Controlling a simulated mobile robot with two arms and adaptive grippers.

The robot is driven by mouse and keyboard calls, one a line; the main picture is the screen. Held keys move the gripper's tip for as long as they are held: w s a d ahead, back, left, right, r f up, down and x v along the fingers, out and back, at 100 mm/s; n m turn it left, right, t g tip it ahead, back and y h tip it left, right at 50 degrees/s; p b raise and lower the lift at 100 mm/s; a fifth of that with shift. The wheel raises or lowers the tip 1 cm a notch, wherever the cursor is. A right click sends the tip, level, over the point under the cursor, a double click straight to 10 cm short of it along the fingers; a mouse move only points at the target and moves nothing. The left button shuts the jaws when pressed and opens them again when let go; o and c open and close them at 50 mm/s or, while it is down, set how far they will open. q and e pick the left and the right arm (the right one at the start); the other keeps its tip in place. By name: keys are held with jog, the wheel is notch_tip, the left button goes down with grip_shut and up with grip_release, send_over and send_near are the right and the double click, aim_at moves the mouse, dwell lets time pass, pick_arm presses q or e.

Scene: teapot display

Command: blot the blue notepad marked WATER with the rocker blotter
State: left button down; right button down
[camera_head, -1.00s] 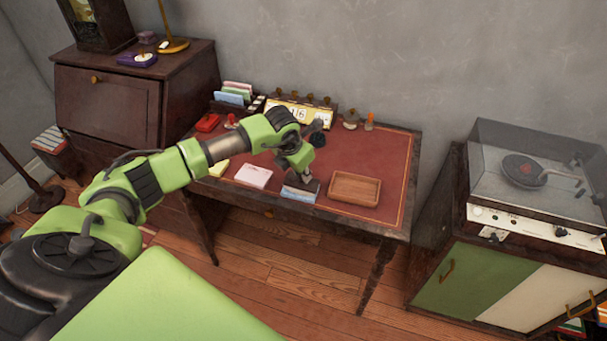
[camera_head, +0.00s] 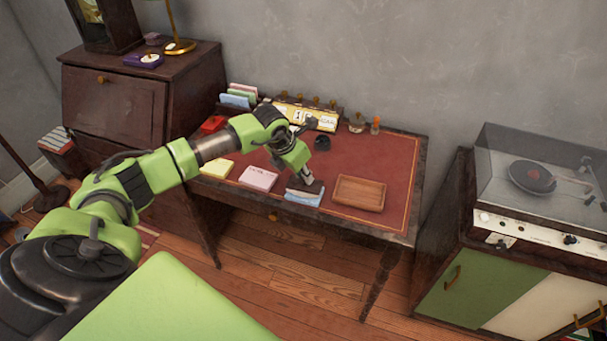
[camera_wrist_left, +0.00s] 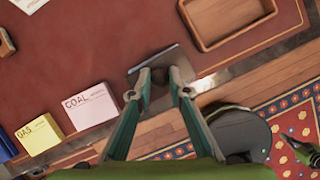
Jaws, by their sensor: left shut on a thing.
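My left gripper (camera_head: 304,182) is shut on the knob of the dark rocker blotter (camera_head: 313,188). In the left wrist view the gripper (camera_wrist_left: 164,82) pinches this knob from both sides, and the blotter (camera_wrist_left: 166,122) shows as a dark plate between and behind the fingers. The blue notepad (camera_head: 303,198) lies at the desk's front edge, directly under the blotter. The blotter covers its far part, and its marking cannot be read. I cannot tell whether blotter and pad touch. In the wrist view the pad is mostly hidden.
Left of the blue pad lie the pink COAL pad (camera_head: 259,178) and the yellow GAS pad (camera_head: 217,168). A wooden tray (camera_head: 337,194) sits close on the right. A dark round pot (camera_head: 322,143) and a calendar stand (camera_head: 322,118) are behind.

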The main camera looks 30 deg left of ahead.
pick_arm(q)
jog(key=shift+w+r+p, duration=0.1)
jog(key=shift+r+p, duration=1.6)
jog(key=shift+r, duration=1.7)
jog(key=s+d+r+m+g+h, duration=0.25)
jog(key=s+d+m, duration=0.25)
jog(key=d+m, duration=0.3)
jog(key=s+d+r+m+g+h, duration=0.25)
jog(key=s+d+m, duration=0.25)
jog(key=d+m, duration=0.35)
jog(key=s+d+r+m+g+y, duration=0.1)
jog(key=s+r+m+g+y, duration=0.1)
jog(key=s+m, duration=0.4)
jog(key=s+d+r+m+g+y, duration=0.1)
jog(key=s+r+m+g+y, duration=0.1)
jog(key=s+m, duration=0.4)
notch_tip(320, 180, up, 2)
jog(key=m+y, duration=0.1)
jog(key=m, duration=0.4)
jog(key=shift+s+d+m+g+y, duration=0.15)
jog(key=shift+s+m+g+y, duration=0.15)
jog(key=shift+s+m+y, duration=0.1)
